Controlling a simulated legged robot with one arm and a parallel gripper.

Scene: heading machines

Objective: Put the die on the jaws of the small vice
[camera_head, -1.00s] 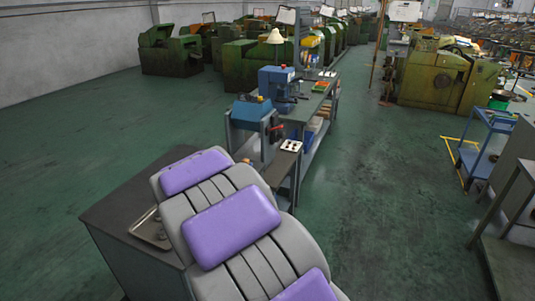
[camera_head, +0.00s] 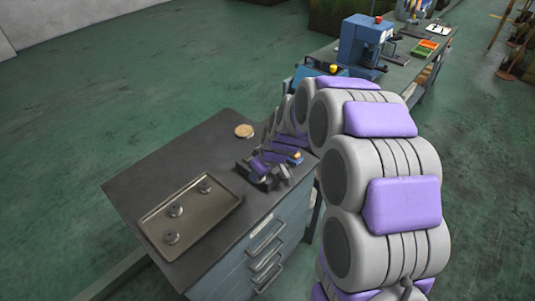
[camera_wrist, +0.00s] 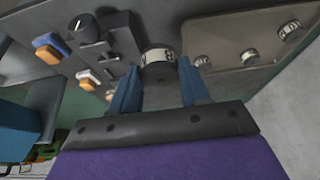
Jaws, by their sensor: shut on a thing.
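My gripper (camera_wrist: 158,76) is shut on a die (camera_wrist: 158,57), a short pale cylinder with dark markings between the two blue fingertips in the wrist view. In the head view my purple and grey arm bends down to the cabinet top, and the held die cannot be made out. In the wrist view the vice (camera_wrist: 112,45), with a black knob, is left of the held die. I cannot tell whether the die touches the jaws.
A metal tray (camera_head: 190,243) with three more dies (camera_head: 175,210) lies on the cabinet top (camera_head: 215,140). A round wooden disc (camera_head: 244,131) lies near the back edge. A workbench (camera_head: 405,70) with a blue machine (camera_head: 363,42) stands behind. Green floor is clear at left.

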